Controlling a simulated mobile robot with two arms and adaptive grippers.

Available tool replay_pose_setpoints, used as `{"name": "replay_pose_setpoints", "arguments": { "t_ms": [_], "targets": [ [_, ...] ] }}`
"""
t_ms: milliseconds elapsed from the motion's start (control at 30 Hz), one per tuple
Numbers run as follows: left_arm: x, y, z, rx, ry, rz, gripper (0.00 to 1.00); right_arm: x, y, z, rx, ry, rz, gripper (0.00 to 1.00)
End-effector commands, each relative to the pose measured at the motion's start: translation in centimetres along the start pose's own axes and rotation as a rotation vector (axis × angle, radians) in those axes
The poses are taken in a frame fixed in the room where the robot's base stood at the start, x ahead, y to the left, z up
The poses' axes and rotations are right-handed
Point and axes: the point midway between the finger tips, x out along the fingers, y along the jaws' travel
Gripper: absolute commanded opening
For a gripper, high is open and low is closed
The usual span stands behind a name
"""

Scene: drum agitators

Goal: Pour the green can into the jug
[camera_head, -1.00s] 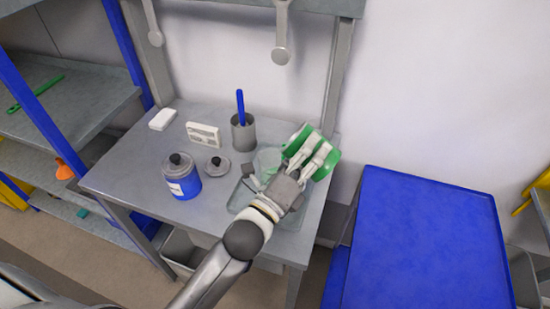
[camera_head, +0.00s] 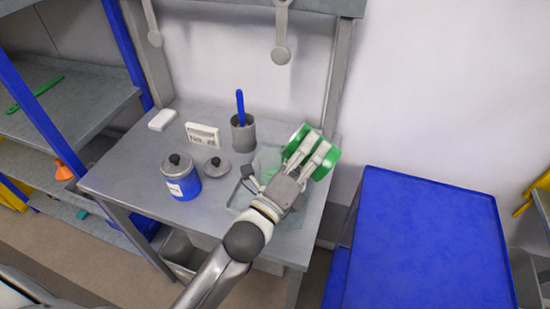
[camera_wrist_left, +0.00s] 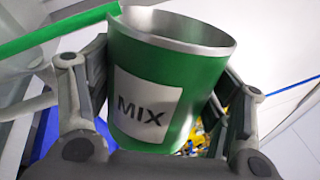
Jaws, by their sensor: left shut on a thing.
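The green can (camera_head: 325,166) is held tilted above the right part of the grey table. My left gripper (camera_head: 312,155) is shut on it, with fingers on either side. In the left wrist view the can (camera_wrist_left: 163,72) has a white "MIX" label and an open metal rim; its inside looks empty where visible. The left gripper (camera_wrist_left: 165,100) also shows there. A clear jug (camera_head: 266,160) stands on the table just left of the can, partly hidden by my gripper. I cannot tell whether anything is flowing. My right gripper is not in view.
A blue can with a lid (camera_head: 181,178), a loose lid (camera_head: 217,166) and a grey cup with a blue handle (camera_head: 243,133) stand to the left. A clear tray (camera_head: 240,199) lies under my wrist. A blue cart (camera_head: 425,240) stands at right.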

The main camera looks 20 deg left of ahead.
Motion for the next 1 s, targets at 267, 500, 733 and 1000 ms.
{"name": "replay_pose_setpoints", "arguments": {
  "t_ms": [267, 500, 733, 1000],
  "targets": [
    [0.02, -0.16, 0.12, -0.02, -0.005, -0.002, 0.36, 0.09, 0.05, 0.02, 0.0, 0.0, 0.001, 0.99],
    [0.03, -0.23, 0.18, -0.036, -0.008, -0.002, 0.36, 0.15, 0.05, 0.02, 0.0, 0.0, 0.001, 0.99],
    [0.04, -0.29, 0.25, -0.051, -0.011, -0.002, 0.36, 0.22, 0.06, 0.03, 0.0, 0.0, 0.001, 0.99],
    [0.05, -0.37, 0.33, -0.07, -0.015, -0.002, 0.36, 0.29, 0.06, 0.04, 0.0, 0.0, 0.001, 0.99]
  ]
}}
